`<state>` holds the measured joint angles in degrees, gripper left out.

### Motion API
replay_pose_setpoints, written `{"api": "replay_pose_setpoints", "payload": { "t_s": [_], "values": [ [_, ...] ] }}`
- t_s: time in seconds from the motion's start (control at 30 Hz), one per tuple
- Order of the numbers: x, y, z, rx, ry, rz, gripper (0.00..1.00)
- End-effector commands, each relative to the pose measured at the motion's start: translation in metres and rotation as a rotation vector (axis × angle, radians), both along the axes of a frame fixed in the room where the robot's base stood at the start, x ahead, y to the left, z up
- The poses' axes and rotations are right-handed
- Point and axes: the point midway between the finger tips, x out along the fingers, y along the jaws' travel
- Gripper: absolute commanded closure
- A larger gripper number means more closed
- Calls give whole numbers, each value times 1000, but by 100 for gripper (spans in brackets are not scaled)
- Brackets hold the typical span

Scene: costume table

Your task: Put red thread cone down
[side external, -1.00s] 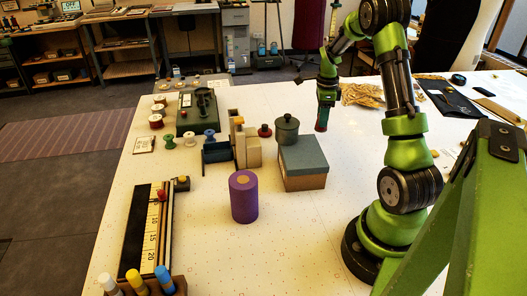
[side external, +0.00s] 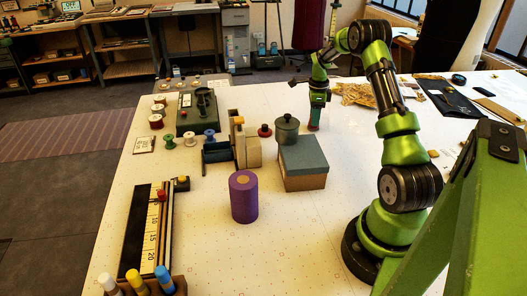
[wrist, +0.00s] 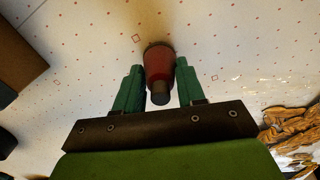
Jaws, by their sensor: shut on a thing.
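The red thread cone (wrist: 159,68) is between the two green fingers of my gripper (wrist: 160,88) in the wrist view, with its narrow dark tip toward the camera. My gripper is shut on it. In the side external view the red cone (side external: 314,117) hangs below my gripper (side external: 317,100), upright, at or just above the white table (side external: 330,215). I cannot tell whether its base touches the table.
A grey-green lidded pot (side external: 286,132) stands just left of the cone, with a teal-lidded box (side external: 303,160) in front. A pile of tan strips (side external: 358,94) lies to the right. A purple cylinder (side external: 243,197) stands nearer the camera.

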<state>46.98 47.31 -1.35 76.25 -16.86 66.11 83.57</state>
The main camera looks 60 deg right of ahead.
Motion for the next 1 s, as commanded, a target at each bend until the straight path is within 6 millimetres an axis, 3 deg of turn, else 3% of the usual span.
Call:
{"api": "replay_pose_setpoints", "payload": {
  "t_s": [0.13,0.17,0.33,0.67,0.77,1.0],
  "values": [
    [0,0,-2,0,1,1,91],
    [0,0,-3,1,0,1,60],
    [0,0,-2,0,0,1,35],
    [0,0,2,-1,0,0,35],
    [1,0,13,-3,-1,1,35],
    [1,0,64,-5,-3,1,35]
  ]
}}
